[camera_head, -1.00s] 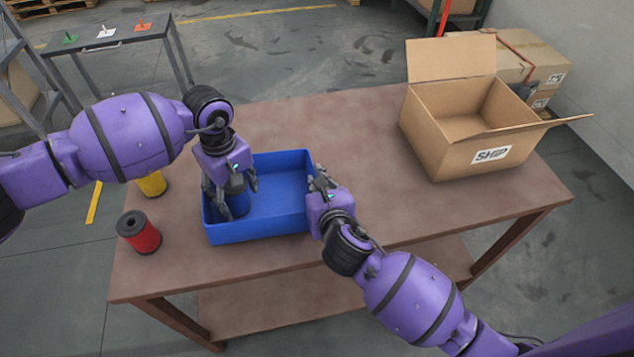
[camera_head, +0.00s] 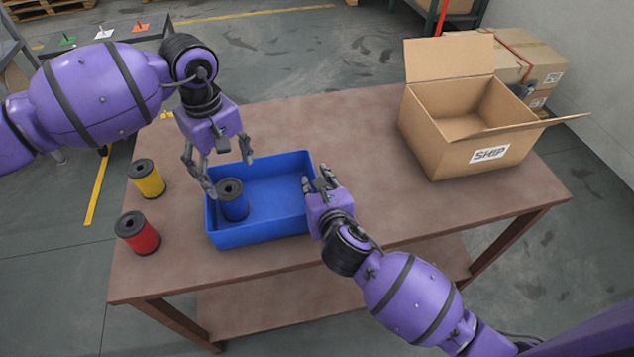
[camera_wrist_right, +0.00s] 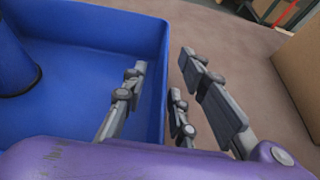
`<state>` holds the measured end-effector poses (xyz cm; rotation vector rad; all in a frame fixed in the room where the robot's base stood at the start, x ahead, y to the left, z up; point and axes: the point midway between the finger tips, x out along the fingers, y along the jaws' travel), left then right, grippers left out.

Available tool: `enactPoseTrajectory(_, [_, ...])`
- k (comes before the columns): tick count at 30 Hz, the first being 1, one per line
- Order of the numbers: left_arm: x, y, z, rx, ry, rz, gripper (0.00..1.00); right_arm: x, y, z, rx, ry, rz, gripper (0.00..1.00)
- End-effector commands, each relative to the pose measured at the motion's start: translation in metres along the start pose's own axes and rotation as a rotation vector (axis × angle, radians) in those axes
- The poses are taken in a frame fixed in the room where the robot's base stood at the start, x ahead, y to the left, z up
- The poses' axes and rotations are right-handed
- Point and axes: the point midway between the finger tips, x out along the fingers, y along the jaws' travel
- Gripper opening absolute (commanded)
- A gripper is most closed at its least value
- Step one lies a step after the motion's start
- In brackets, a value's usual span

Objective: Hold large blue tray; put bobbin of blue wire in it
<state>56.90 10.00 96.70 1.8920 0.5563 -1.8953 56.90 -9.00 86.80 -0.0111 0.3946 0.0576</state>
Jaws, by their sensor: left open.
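The large blue tray (camera_head: 265,233) lies on the brown table, and its wall also shows in the right wrist view (camera_wrist_right: 100,22). The bobbin of blue wire (camera_head: 234,206) stands upright inside the tray, near its left end; part of it shows at the left edge of the right wrist view (camera_wrist_right: 14,62). My left gripper (camera_head: 228,173) is open and empty just above and behind the bobbin. My right gripper (camera_head: 316,183) is at the tray's right wall. In the right wrist view its open fingers (camera_wrist_right: 160,78) straddle that wall, with gaps on both sides.
A yellow bobbin (camera_head: 147,180) and a red bobbin (camera_head: 139,234) stand on the table (camera_head: 345,130) left of the tray. An open cardboard box (camera_head: 445,150) marked SHIP stands at the table's right end. The table between tray and box is mostly clear.

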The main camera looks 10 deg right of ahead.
Motion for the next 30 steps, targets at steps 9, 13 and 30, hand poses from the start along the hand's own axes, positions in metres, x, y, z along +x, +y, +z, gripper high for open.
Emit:
enactPoseTrajectory(9, [0.000,0.000,0.000,0.001,0.000,0.000,0.70,-0.005,0.000,0.001,-0.001,-0.001,0.000,0.27])
enactPoseTrajectory(13, [0.000,0.000,0.000,0.001,0.000,0.000,0.70,-0.023,0.000,0.000,-0.001,-0.001,0.001,0.27])
enactPoseTrajectory(30, [0.000,0.000,0.000,0.000,0.000,0.000,0.70,-0.118,0.000,0.001,0.000,-0.001,0.000,0.27])
